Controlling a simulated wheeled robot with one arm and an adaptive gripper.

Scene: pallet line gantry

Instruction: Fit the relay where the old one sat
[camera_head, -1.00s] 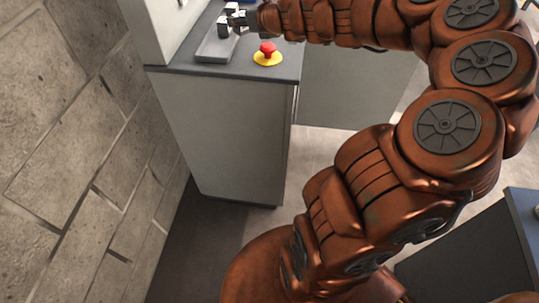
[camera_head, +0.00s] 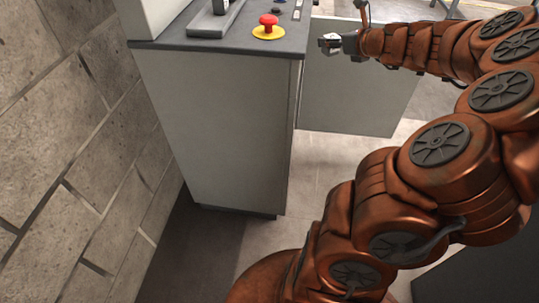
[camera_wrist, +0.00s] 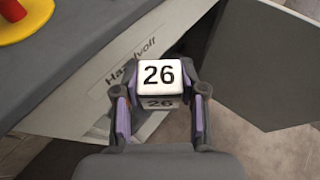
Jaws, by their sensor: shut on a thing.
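My gripper (camera_head: 331,43) is shut on a small white block marked 26 (camera_wrist: 158,73), which looks like a relay. The wrist view shows both fingers pressed on its sides, with the number facing the camera. In the head view the block (camera_head: 328,37) is small, held in the air to the right of the grey cabinet (camera_head: 215,130) and close to the light grey panel beside it. No socket or old relay's seat can be made out in either view.
A red stop button on a yellow base (camera_head: 268,27) and a grey tray (camera_head: 206,27) stand on the dark cabinet top (camera_head: 170,42). A block wall (camera_head: 60,150) bounds the left.

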